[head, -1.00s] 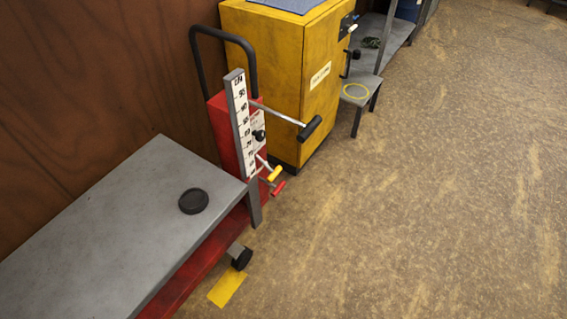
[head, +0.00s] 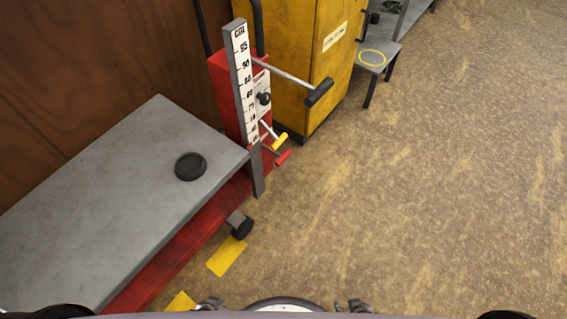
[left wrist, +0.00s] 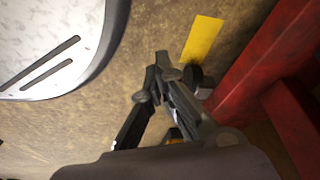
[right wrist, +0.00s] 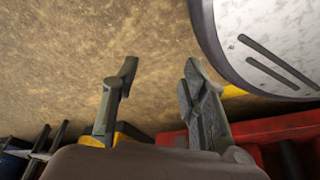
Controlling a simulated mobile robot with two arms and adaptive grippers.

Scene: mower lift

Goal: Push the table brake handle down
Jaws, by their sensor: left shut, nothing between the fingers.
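The lift table has a grey top (head: 95,205) and a red upright (head: 225,85) with a numbered scale post (head: 243,80) at its far end. Two short handles stick out low on that end, one yellow-tipped (head: 280,141) and one red-tipped (head: 284,158). Which one is the brake handle I cannot tell. Above them is a longer lever with a black grip (head: 319,92). My left gripper (head: 210,303) is shut and empty at the bottom edge, also in the left wrist view (left wrist: 158,80). My right gripper (head: 354,305) is open and empty, clearer in the right wrist view (right wrist: 160,72). Both are well short of the handles.
A black disc (head: 190,167) lies on the table top. A black caster (head: 241,228) and yellow floor marking (head: 227,256) are below it. A yellow cabinet (head: 300,60) and grey stand (head: 378,56) are behind. The floor on the right (head: 440,190) is clear.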

